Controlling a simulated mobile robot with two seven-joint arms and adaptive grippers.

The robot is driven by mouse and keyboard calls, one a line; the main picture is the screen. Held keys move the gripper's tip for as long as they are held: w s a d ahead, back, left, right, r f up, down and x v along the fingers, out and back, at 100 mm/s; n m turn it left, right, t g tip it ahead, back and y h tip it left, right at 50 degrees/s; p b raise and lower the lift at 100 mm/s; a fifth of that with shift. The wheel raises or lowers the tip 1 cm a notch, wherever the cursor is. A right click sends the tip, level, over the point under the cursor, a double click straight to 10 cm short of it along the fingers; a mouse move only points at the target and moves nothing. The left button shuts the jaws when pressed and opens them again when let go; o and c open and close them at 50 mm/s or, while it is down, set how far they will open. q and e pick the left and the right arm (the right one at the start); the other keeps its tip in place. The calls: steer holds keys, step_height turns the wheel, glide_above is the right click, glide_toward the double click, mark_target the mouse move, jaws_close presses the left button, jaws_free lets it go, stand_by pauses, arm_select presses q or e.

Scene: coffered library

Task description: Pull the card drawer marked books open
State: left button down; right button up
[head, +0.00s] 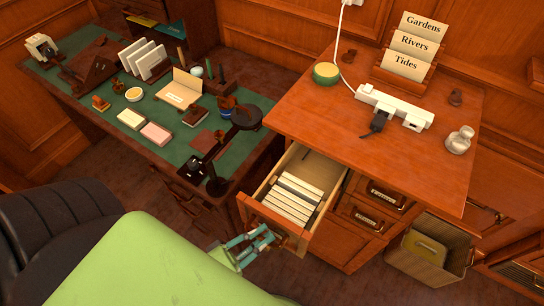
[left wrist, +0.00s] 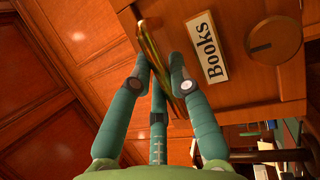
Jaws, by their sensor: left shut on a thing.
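The card drawer marked Books (head: 318,226) stands pulled out from the wooden cabinet in the head view, with a row of white cards (head: 293,198) inside. Its front shows in the left wrist view, with the label reading Books (left wrist: 207,48) and a round wooden knob (left wrist: 273,38). My left gripper (head: 268,236) is at the drawer's front. In the left wrist view its fingers (left wrist: 159,64) are shut on the brass handle (left wrist: 150,45) beside the label. My right gripper is not in view.
The cabinet top (head: 305,110) holds a power strip (head: 395,107), a card stand reading Gardens, Rivers and Tides (head: 411,48), and a green-and-yellow bowl (head: 326,73). Closed drawers (head: 387,194) and a bin (head: 425,262) are to the right. A cluttered green-topped desk (head: 110,98) stands left, a dark chair (head: 62,222) below it.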

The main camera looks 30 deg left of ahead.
arm_select(q)
steer(key=shift+s, duration=0.5)
steer(key=c, duration=1.1)
jaws_free()
steer(key=v, duration=1.2)
